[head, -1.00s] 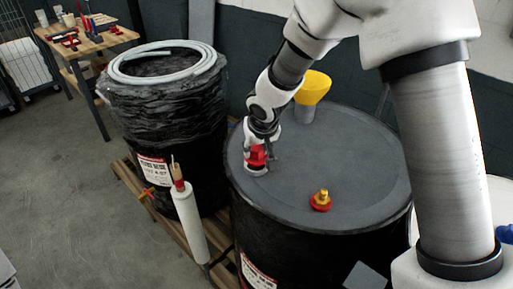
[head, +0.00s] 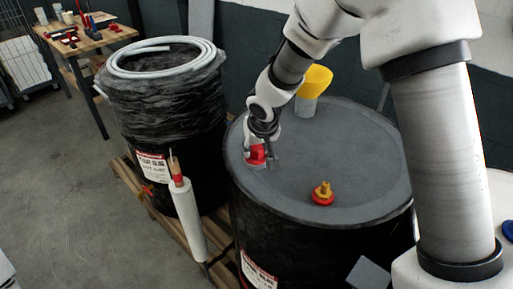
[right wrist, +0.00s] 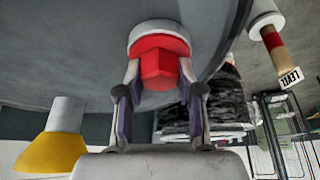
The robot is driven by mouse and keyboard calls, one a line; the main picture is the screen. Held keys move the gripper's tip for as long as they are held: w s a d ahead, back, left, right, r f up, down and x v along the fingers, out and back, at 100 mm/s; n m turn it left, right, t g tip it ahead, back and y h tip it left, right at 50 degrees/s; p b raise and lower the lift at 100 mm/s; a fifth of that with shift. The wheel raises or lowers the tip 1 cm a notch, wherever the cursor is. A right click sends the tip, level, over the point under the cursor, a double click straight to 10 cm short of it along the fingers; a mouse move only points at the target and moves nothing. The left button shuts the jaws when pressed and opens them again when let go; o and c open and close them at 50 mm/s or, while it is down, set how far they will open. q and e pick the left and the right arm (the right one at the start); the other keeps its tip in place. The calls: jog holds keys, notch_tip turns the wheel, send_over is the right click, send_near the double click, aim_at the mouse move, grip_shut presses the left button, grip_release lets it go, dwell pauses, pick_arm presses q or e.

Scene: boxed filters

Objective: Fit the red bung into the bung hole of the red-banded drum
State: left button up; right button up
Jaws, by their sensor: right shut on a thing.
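The red bung (head: 257,154) is between the fingers of my right gripper (head: 265,140), at the left part of the lid of the near black drum (head: 350,150). A pale ring (head: 255,166) on the lid surrounds the bung's base. In the right wrist view, the gripper (right wrist: 158,95) is shut on the bung's red head (right wrist: 158,62), which sits against the pale ring (right wrist: 158,30). How deep the bung sits in the hole is hidden. My left gripper is not in view.
A yellow funnel (head: 316,78) stands at the lid's back. A yellow-topped red fitting (head: 322,193) sits near its front. A second black drum (head: 165,120) with a coiled grey hose (head: 160,58) stands left.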

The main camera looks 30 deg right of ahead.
jog(key=o, duration=1.2)
jog(key=v, duration=1.2)
jog(key=shift+a, duration=0.1)
